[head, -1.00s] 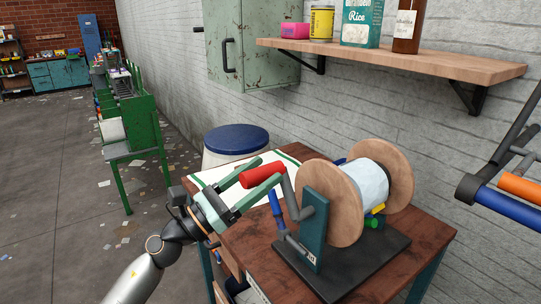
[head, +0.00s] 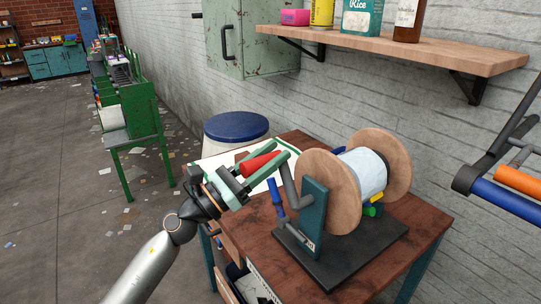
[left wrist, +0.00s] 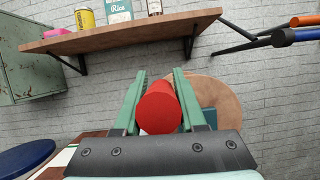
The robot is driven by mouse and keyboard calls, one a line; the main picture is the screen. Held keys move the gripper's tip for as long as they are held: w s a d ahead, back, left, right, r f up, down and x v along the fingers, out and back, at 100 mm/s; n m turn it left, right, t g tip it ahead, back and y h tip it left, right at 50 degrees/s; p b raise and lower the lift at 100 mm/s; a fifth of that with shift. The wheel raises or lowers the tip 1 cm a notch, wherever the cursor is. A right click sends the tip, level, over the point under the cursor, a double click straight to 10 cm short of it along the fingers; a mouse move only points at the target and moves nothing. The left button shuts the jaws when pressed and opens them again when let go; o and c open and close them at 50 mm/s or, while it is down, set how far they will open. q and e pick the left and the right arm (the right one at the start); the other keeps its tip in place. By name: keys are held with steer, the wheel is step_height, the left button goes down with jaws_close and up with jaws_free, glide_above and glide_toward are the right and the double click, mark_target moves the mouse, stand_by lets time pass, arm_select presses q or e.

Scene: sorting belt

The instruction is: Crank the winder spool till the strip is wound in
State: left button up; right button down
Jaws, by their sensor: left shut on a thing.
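The winder spool (head: 331,192) has wooden end discs with a pale strip wound (head: 364,173) between them. It stands on a teal bracket (head: 314,214) on a dark base plate (head: 341,254). Its grey crank arm (head: 289,187) ends in a red handle (head: 259,164). My left gripper (head: 268,167) is shut on the red handle, with the crank pointing up and to the left. In the left wrist view the red handle (left wrist: 159,108) shows end-on between the green fingers (left wrist: 156,103). My right gripper is not in view.
The winder stands on a wooden table (head: 240,239) beside a brick wall. A blue lever (head: 277,197) and a yellow piece (head: 377,198) are close to the spool. A shelf (head: 420,48) and a green cabinet (head: 252,40) hang above. A blue-lidded drum (head: 236,128) stands behind.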

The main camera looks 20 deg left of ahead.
arm_select(q)
jaws_close()
stand_by(0.8)
